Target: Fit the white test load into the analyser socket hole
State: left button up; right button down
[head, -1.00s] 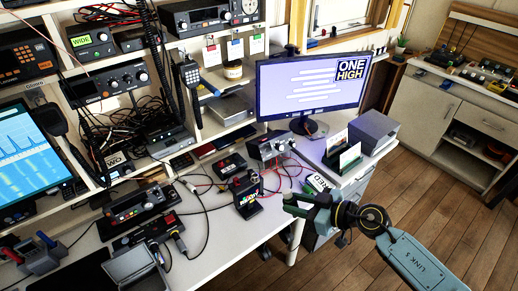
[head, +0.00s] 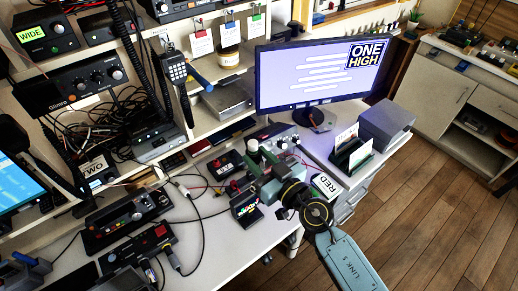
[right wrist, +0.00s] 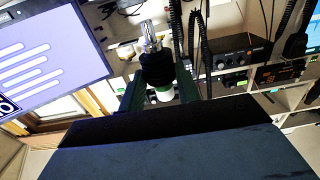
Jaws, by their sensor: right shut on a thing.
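My right gripper (head: 258,160) is over the right part of the desk, beside a grey box with knobs (head: 273,135). In the right wrist view its fingers (right wrist: 158,90) are shut on the test load, which has a white end (right wrist: 165,93), a black ringed body and a silver metal tip (right wrist: 150,35). The load's white end also shows in the head view (head: 252,146). A small black unit with a coloured screen (head: 244,206) stands just below the gripper. I cannot tell which unit is the analyser, and no socket hole can be made out. My left gripper is out of view.
A monitor (head: 312,80) stands behind the gripper. A white block marked RED (head: 326,187), a card holder (head: 352,155) and a grey box (head: 386,125) are to the right. Cables cross the desk. Radios (head: 125,215) stand at left; the desk front (head: 230,240) is bare.

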jog(key=shift+s, duration=0.2)
jog(key=shift+s+r+m+t+h+p, duration=0.15)
jog(key=shift+m+t+h+p, duration=0.2)
jog(key=shift+h+p, duration=0.2)
jog(key=shift+s+a+r+m+t+h+p, duration=0.1)
jog(key=shift+a+m+t+h+p, duration=0.05)
jog(key=shift+m+t+h+p, duration=0.25)
notch_tip(320, 180, down, 6)
jog(key=b, duration=0.6)
jog(key=shift+h, duration=0.35)
dwell(1.0)
jog(key=shift+f, duration=0.5)
jog(key=shift+f+b, duration=1.1)
jog(key=shift+b, duration=0.1)
jog(key=c, duration=0.9)
grip_release()
